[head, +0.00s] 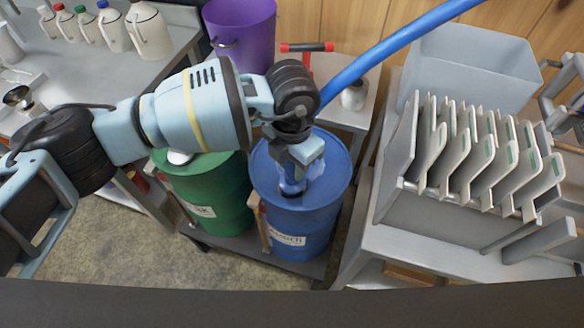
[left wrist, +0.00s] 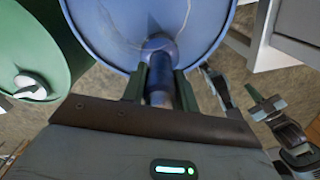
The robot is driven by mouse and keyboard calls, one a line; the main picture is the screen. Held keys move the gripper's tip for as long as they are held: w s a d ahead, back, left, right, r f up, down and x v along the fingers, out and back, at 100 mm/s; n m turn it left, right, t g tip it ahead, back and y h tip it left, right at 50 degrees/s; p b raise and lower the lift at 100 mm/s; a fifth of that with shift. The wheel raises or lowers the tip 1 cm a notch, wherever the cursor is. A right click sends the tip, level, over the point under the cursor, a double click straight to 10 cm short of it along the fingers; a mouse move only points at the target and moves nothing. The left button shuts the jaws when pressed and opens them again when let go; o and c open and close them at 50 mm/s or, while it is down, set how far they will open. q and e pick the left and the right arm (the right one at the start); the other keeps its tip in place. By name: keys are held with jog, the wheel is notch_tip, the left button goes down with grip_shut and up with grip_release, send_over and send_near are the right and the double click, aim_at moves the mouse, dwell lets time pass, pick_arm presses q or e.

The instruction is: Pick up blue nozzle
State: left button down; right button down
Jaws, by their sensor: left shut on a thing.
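The blue nozzle (head: 291,187) stands at the top of the blue drum (head: 318,205), its lower end at the lid. In the left wrist view the nozzle (left wrist: 158,88) is a blue shaft with a wider collar, between the two dark green fingers. My left gripper (head: 300,160) is over the drum and shut on the nozzle. The gripper hides the nozzle's upper part in the head view. What looks like my right gripper (left wrist: 267,107) shows small at the right of the left wrist view; its opening is unclear.
A green drum (head: 213,190) stands close on the left. A thick blue hose (head: 395,45) runs from the upper right down behind my left wrist. A rack of pale plates (head: 475,160) stands on the right. A purple bucket (head: 240,25) is behind. Bottles line the left table (head: 90,75).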

pick_arm(q)
notch_tip(320, 180, up, 8)
jog(key=shift+r, duration=0.15)
jog(key=shift+a, duration=0.1)
dwell(1.0)
jog(key=shift+w+a+m, duration=0.1)
jog(key=shift+a+m, duration=0.2)
jog(key=shift+m, duration=0.1)
jog(key=s+a+r+m, duration=0.1)
jog(key=s+a+m, duration=0.2)
jog(key=a+m, duration=1.7)
jog(key=m, duration=0.6)
jog(key=shift+a, duration=0.35)
jog(key=shift+r, duration=0.1)
